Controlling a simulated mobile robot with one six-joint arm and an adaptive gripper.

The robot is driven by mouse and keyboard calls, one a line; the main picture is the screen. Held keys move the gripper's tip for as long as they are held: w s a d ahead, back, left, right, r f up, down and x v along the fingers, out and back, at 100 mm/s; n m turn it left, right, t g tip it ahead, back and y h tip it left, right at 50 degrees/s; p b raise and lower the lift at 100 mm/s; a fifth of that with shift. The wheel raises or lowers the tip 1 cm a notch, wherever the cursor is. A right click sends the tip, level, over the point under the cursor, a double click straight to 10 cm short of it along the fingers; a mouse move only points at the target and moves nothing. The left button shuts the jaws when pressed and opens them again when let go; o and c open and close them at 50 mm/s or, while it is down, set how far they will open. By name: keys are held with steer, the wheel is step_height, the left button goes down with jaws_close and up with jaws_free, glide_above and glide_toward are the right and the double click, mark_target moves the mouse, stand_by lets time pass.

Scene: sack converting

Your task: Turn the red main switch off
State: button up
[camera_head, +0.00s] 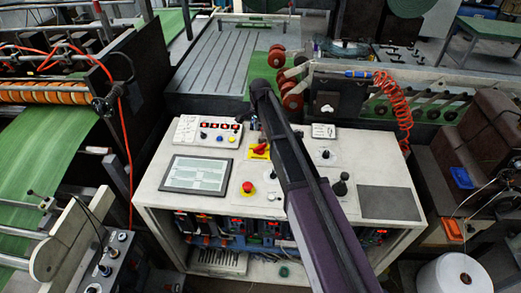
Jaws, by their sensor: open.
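The red main switch (259,149) is a red handle on a yellow plate, on top of the pale control console (150,190). The handle looks slanted; its exact setting is too small to read. My purple-grey arm reaches up from the bottom right and passes just right of the switch, close to it in the picture. My gripper (244,116) shows as a small dark shape at the arm's far end, above and slightly left of the switch. It is open and apart from the switch; its fingers are hard to make out.
Red rollers (290,90) and a coiled red hose (393,100) stand behind.

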mark_target(260, 146)
steer(key=shift+f+b, duration=4.4)
steer(key=shift+f, duration=0.25)
jaws_close()
